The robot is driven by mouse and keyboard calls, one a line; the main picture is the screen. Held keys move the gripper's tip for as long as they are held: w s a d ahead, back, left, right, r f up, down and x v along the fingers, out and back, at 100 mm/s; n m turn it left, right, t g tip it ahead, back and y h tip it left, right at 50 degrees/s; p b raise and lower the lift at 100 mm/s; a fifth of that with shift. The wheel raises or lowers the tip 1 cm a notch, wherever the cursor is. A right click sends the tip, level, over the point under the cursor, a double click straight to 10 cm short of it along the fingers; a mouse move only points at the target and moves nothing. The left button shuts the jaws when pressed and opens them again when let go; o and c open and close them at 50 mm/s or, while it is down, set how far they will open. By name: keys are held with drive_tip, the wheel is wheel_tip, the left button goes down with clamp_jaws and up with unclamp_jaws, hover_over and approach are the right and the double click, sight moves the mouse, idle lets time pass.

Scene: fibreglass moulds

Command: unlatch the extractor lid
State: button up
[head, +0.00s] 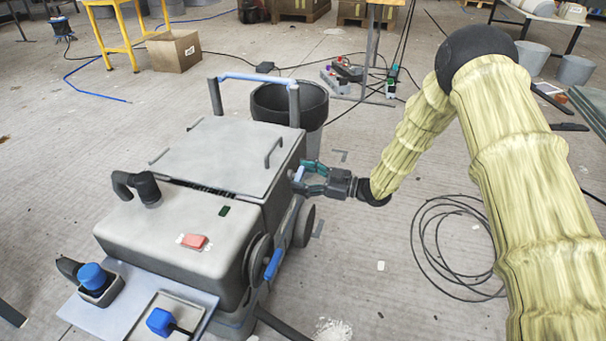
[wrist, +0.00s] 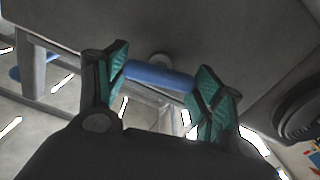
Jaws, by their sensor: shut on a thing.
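The extractor (head: 150,225) is a grey box-shaped machine left of centre in the head view. Its flat grey lid (head: 215,155) lies closed on the rear part, with a bar handle on the right side of the top. My gripper (head: 308,181) is at the extractor's right side, just below the lid edge. In the wrist view, its teal-padded fingers (wrist: 163,82) are shut on a short blue latch handle (wrist: 158,76), which spans between them lengthwise. A round grey pivot sits just behind the handle. In the head view the fingers mostly hide this handle.
A black tub (head: 290,101) stands behind the extractor. A coiled black cable (head: 455,245) lies on the floor to the right. A cardboard box (head: 174,51) and a yellow stand (head: 128,35) are at the back left.

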drive_tip(key=n+p, duration=0.2)
drive_tip(key=n, duration=0.1)
drive_tip(key=shift+r+n, duration=0.1)
drive_tip(key=shift+n, duration=0.3)
drive_tip(key=n+p, duration=0.1)
drive_tip(key=n, duration=0.3)
drive_tip(key=shift+n+p, duration=0.3)
drive_tip(key=shift+p, duration=0.1)
drive_tip(key=n+p, duration=0.1)
drive_tip(key=n, duration=0.3)
drive_tip(key=shift+s, duration=0.1)
drive_tip(key=shift+n+p, duration=0.3)
drive_tip(key=shift+n, duration=1.2)
drive_tip(key=shift+f, duration=0.2)
drive_tip(key=o, duration=1)
drive_tip(key=v, duration=1.2)
